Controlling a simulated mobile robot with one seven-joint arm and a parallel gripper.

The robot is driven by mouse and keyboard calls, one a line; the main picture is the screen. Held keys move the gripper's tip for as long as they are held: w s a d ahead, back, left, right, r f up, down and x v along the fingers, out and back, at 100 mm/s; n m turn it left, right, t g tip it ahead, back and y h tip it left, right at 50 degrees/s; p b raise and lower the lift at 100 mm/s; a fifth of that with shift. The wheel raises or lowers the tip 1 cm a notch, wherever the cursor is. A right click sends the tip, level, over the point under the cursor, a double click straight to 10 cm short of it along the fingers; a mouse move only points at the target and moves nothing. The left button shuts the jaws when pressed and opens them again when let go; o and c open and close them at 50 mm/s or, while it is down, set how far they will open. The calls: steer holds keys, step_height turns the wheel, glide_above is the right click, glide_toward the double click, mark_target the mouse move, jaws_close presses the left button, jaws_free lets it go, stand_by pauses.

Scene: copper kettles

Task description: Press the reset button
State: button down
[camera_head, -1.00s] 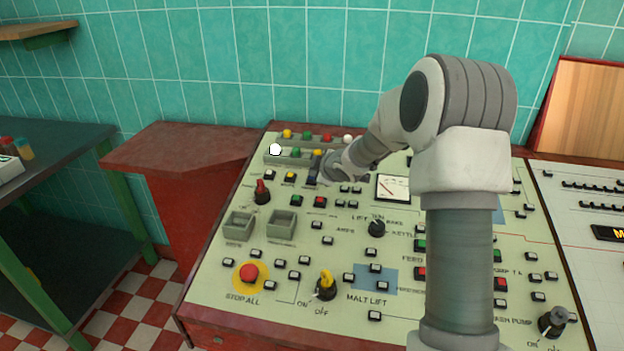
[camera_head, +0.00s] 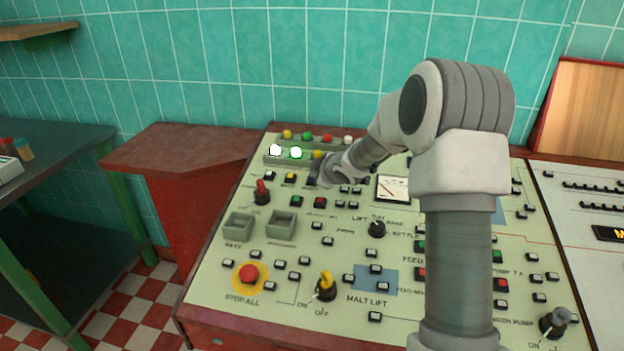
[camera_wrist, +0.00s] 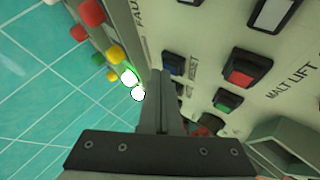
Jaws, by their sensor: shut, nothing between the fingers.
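A blue button (camera_wrist: 174,62) with the word RESET printed beside it shows on the pale panel in the wrist view. My gripper (camera_wrist: 160,76) is shut and empty, its fingertips at the near edge of this button. I cannot tell whether they touch it. In the head view my gripper (camera_head: 314,176) is low over the upper left of the control panel (camera_head: 215,300), just below the lamp rows, and it hides the blue button. A white lamp (camera_head: 275,150) and a green lamp (camera_head: 296,153) glow brightly; a yellow lamp (camera_head: 318,154) beside them is unlit.
A red button (camera_wrist: 244,72) and a green button (camera_wrist: 229,101) sit close to the fingers. A red switch (camera_head: 262,192), a meter (camera_head: 393,188) and a red STOP ALL button (camera_head: 249,272) are on the panel. A tiled wall (camera_head: 300,60) stands behind.

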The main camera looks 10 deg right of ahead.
steer(key=shift+r, duration=0.1)
steer(key=shift+s+r+p, duration=0.15)
steer(key=shift+r+p, duration=0.5)
steer(key=shift+r, duration=0.05)
steer(key=r+p, duration=0.2)
steer(key=r, duration=0.1)
steer(key=s+r+p, duration=0.1)
steer(key=p, duration=0.1)
steer(key=shift+a+r, duration=0.25)
steer(key=shift+r, duration=0.15)
stand_by(0.4)
